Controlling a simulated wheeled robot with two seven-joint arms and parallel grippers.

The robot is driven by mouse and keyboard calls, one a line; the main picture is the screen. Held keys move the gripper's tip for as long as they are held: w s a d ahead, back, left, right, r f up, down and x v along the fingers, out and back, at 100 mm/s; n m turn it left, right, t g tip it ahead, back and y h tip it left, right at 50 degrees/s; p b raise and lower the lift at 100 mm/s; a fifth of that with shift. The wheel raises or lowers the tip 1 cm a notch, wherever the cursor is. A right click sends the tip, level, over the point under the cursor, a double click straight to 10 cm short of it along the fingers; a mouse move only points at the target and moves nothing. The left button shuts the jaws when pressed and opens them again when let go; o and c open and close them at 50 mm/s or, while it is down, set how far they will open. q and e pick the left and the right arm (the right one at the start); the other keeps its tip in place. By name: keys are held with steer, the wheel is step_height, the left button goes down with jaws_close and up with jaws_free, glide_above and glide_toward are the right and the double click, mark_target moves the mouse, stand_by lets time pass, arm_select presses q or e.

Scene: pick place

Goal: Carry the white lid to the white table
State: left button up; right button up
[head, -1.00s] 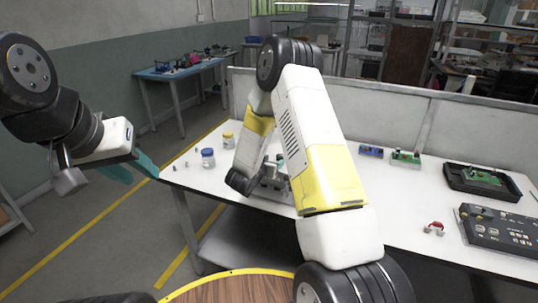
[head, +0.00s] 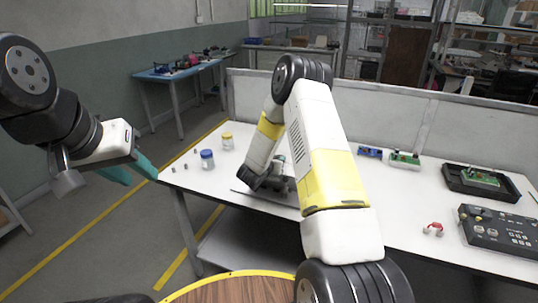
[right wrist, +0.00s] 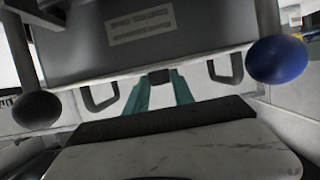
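The white table (head: 405,205) stands in front of me. I cannot pick out a white lid in either view. My left gripper (head: 133,172) is open and empty, left of the table's near-left corner. A grey labelled panel (right wrist: 190,45) with dark handles fills the view ahead.
Jars with a blue lid (head: 207,159) and a yellow lid (head: 227,141) stand left of my right arm. A black tray with a green board (head: 482,177), a control box (head: 497,230) and a red item (head: 433,229) lie right.

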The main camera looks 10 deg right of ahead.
jaws_close()
steer(key=shift+r, duration=0.1)
stand_by(1.0)
